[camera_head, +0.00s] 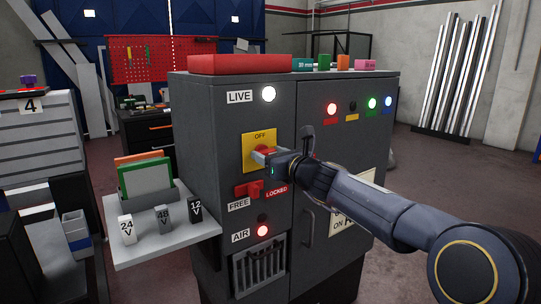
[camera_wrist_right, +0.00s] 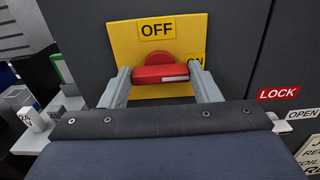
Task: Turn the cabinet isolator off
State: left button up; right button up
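The cabinet isolator is a yellow plate (camera_head: 248,150) on the front of the grey cabinet (camera_head: 220,125), marked OFF at the top. In the right wrist view its red handle (camera_wrist_right: 160,73) lies level, with a white mark at its right end toward the partly hidden ON label (camera_wrist_right: 197,60). My right gripper (camera_head: 262,153) is at the isolator. In the wrist view its two fingers (camera_wrist_right: 160,82) stand at the two ends of the handle, close against it with hardly any gap. My left gripper is not in view.
Below the isolator is a red lever (camera_head: 247,190) between FREE and LOCKED labels. A side shelf (camera_head: 150,247) at left holds 24V, 48V and 12V blocks.

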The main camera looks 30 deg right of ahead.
jog(key=c, duration=0.4)
jog(key=shift+o, duration=0.2)
jog(key=n+b, duration=0.2)
jog(key=n, duration=0.1)
jog(key=shift+f+n, duration=0.15)
jog(key=shift+n, duration=0.25)
jog(key=shift+a+f+n+b, duration=0.1)
jog(key=shift+n+b, duration=1.7)
jog(key=shift+n, duration=1.75)
jog(key=shift+a+n+b, duration=0.1)
jog(key=shift+n+b, duration=1.65)
jog(key=shift+n, duration=1.8)
